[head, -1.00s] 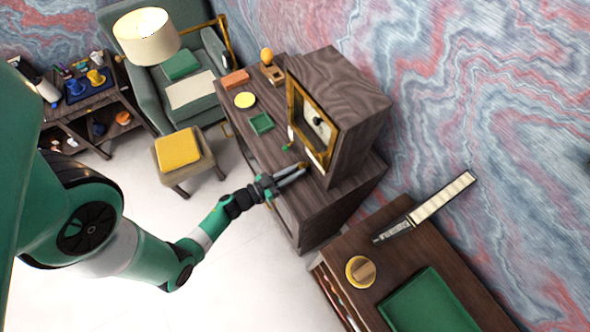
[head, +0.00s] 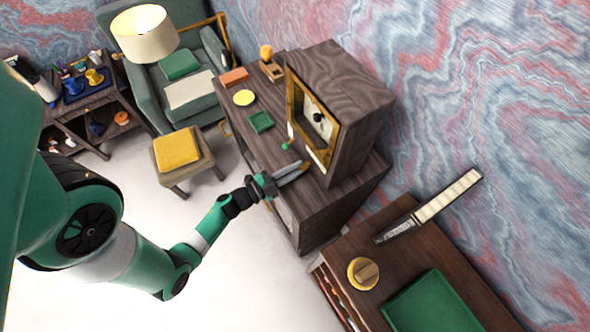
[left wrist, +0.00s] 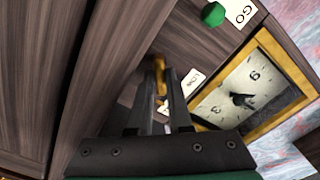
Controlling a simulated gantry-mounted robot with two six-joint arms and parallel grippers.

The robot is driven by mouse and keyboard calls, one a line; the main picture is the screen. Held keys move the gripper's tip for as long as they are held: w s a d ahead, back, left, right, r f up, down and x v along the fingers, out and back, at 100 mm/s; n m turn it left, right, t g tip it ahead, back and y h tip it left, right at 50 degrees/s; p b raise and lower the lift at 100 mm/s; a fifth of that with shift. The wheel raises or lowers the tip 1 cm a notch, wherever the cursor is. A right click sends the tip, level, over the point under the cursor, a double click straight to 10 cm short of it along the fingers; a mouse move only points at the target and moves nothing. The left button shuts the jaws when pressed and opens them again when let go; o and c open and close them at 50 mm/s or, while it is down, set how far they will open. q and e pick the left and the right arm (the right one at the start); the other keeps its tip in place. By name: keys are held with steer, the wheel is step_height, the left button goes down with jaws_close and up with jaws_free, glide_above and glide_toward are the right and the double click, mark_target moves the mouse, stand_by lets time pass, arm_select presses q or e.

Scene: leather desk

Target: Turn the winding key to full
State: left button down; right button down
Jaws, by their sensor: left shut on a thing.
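The clock (head: 352,85) is a dark wooden case with a gold-framed face on the cabinet top. Its face, white with a black hand, also shows in the left wrist view (left wrist: 228,104). The gold winding key (left wrist: 160,64) is at the front of the clock, between the fingertips of my left gripper (left wrist: 163,78), which is shut on it. In the head view my left gripper (head: 303,168) reaches in from the left to the clock's lower front. The fingers hide much of the key, so its angle is unclear. My right gripper is out of view.
A green knob (left wrist: 213,14) by a "GO" label sits near the clock; a white label (left wrist: 193,81) lies beside the key. A green tray (head: 261,122) and yellow disc (head: 243,97) lie on the cabinet. A second desk (head: 350,240) stands at the lower right.

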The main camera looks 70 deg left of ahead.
arm_select(q)
steer(key=m+b, duration=0.2)
steer(key=m, duration=0.4)
steer(key=shift+m, duration=0.4)
stand_by(0.3)
steer(key=c, duration=0.8)
jaws_free()
steer(key=shift+c, duration=0.2)
steer(key=v, duration=1.1)
steer(key=shift+s, duration=0.3)
steer(key=shift+d, duration=0.1)
